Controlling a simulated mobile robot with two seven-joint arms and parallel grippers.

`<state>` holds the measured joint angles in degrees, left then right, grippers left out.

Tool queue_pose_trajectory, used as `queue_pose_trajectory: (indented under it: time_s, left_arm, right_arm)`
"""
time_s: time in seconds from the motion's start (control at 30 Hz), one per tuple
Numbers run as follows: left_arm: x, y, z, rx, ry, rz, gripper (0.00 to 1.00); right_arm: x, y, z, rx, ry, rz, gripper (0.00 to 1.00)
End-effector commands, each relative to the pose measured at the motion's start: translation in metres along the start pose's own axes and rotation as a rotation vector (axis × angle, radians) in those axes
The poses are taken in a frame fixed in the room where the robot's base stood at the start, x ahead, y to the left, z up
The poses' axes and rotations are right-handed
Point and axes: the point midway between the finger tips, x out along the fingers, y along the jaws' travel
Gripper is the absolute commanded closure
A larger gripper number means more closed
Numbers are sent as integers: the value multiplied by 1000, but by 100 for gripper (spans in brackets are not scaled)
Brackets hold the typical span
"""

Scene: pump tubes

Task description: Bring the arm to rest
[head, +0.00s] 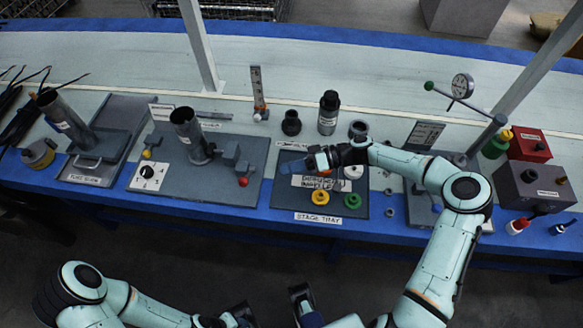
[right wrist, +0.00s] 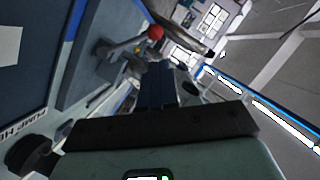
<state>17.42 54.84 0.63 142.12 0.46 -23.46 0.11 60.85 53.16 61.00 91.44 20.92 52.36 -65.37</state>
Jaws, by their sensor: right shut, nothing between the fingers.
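My right arm reaches in from the right over the stage tray (head: 290,205). Its right gripper (head: 291,167) points left above the tray's upper part, apart from the rings below. Its fingers (right wrist: 156,85) are shut and empty in the right wrist view. The gripper hides part of the tray. My left arm (head: 140,306) is folded low at the lower left, in front of the table. The end of the left arm is dark and partly cut off by the lower edge, so its jaws are unclear.
A tilted tube (head: 187,133) stands on the plate to the left. A dial gauge (head: 462,86) stands right.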

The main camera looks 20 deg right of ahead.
Motion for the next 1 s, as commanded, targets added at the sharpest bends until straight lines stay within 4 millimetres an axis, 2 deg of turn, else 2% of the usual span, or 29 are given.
queue_pose_trajectory:
  time_s: [0.57,0.67,0.77,0.83,0.87,0.9,1.0]
  left_arm:
    - [0,0,0,0,0,0,57]
    - [-2,1,0,0,0,0,57]
    - [-9,3,1,0,-1,0,57]
    - [-17,5,2,1,-2,0,57]
    - [-21,7,3,1,-3,0,57]
    - [-27,8,3,1,-5,0,57]
    - [-41,13,5,2,-9,0,57]
  right_arm:
    - [0,0,0,1,0,0,100]
    - [7,1,6,27,-18,9,100]
    - [32,4,31,118,-79,45,100]
    - [57,7,64,223,-151,100,100]
    - [68,8,81,275,-187,131,100]
    - [82,8,108,345,-237,182,100]
    - [102,3,176,503,-351,331,100]
